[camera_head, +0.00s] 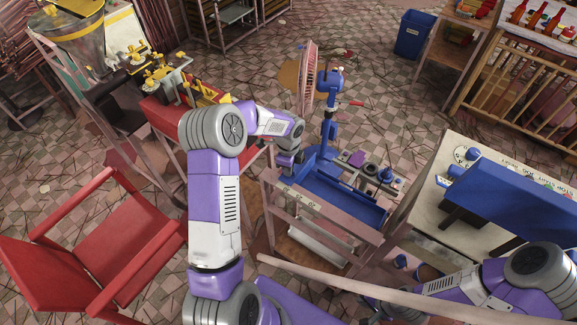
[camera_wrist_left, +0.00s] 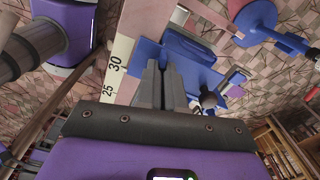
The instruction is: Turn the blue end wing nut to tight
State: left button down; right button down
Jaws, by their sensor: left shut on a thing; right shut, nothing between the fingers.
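The blue extruder (camera_head: 327,135) stands on a pink wooden stand, with a blue tray (camera_head: 345,200) at its base. My left gripper (camera_head: 297,168) is at the left end of the blue tray area. In the left wrist view my left gripper (camera_wrist_left: 166,72) is shut, its grey fingertips against blue parts (camera_wrist_left: 188,52). The blue end wing nut is mostly hidden by the fingers and cannot be made out separately, nor can its angle. My right arm enters at the lower right, and its fingers do not show.
A ruler strip (camera_wrist_left: 115,65) runs along the stand beside my left fingers. A dark round knob (camera_wrist_left: 208,99) is close to their right. A red chair (camera_head: 120,230) stands at left, a table with a blue machine (camera_head: 510,195) at right, and a pink fan (camera_head: 308,78) behind.

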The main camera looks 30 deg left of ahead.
pick_arm(q)
jog(key=shift+w+m, duration=0.1)
jog(key=shift+m, duration=0.4)
jog(key=c, duration=1.3)
grip_release()
jog(key=shift+o, duration=0.2)
notch_tip(320, 180, up, 8)
jog(key=shift+f+p, duration=0.15)
jog(key=shift+p, duration=0.4)
